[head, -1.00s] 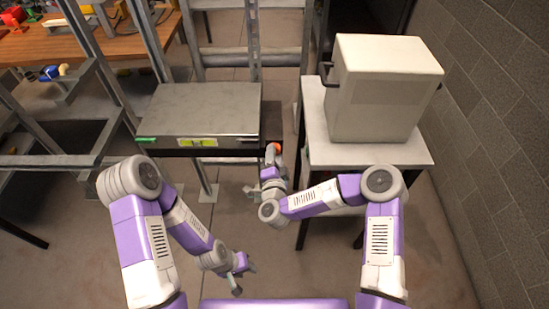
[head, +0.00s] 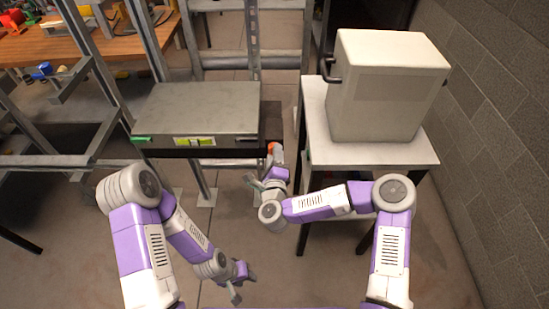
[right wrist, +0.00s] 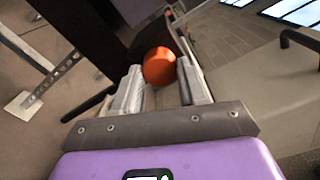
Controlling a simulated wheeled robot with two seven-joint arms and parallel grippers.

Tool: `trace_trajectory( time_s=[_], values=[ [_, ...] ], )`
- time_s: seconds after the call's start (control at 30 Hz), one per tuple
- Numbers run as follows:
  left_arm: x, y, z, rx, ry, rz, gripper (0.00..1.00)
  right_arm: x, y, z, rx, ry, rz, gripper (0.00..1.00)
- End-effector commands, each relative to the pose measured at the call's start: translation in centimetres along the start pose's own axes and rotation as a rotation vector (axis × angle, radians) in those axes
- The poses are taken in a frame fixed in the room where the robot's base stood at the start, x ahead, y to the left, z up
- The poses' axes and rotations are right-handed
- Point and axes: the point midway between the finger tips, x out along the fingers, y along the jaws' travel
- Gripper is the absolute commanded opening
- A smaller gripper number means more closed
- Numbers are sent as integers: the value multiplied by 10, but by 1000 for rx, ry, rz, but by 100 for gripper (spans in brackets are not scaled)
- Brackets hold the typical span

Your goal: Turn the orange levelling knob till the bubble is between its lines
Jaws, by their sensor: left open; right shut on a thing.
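The orange levelling knob (head: 272,148) is at the right end of the front edge of a flat grey slab (head: 200,108). In the right wrist view the round knob (right wrist: 159,66) sits between the fingertips. My right gripper (head: 275,157) is shut on it. A yellow-green level vial (head: 195,141) is on the slab's front edge. Its bubble and lines are too small to read for certain. My left gripper (head: 240,284) is open and empty, low in front of the slab, well away from it.
A white box with dark handles (head: 382,85) stands on a pale table (head: 316,120) to the right of the slab, close to my right arm. A metal frame (head: 100,60) rises at the left. A wooden bench (head: 120,42) is behind it. The floor between my arms is clear.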

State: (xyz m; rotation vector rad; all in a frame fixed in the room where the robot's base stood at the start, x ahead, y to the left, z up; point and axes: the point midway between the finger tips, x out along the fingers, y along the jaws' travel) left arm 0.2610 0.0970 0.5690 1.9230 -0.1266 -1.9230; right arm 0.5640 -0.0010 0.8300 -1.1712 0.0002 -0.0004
Motion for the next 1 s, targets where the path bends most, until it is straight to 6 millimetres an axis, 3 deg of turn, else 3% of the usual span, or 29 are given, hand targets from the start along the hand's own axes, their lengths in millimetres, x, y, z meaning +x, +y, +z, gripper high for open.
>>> trace_trajectory(
  time_s=[0.33, 0.83, 0.87, 1.0],
  values=[
    [6, -2, 0, 0, 0, 0, 43, 0, 0, 0, 126, -1, 0, 11],
    [6, -2, 0, 0, 0, 0, 43, 0, 0, 1, 143, -2, 0, 11],
    [6, -2, 0, 0, 0, 0, 43, 0, 0, 1, 142, -2, 0, 43],
    [6, -2, 0, 0, 0, 0, 43, 0, 0, 1, 142, -1, 0, 65]
  ],
)
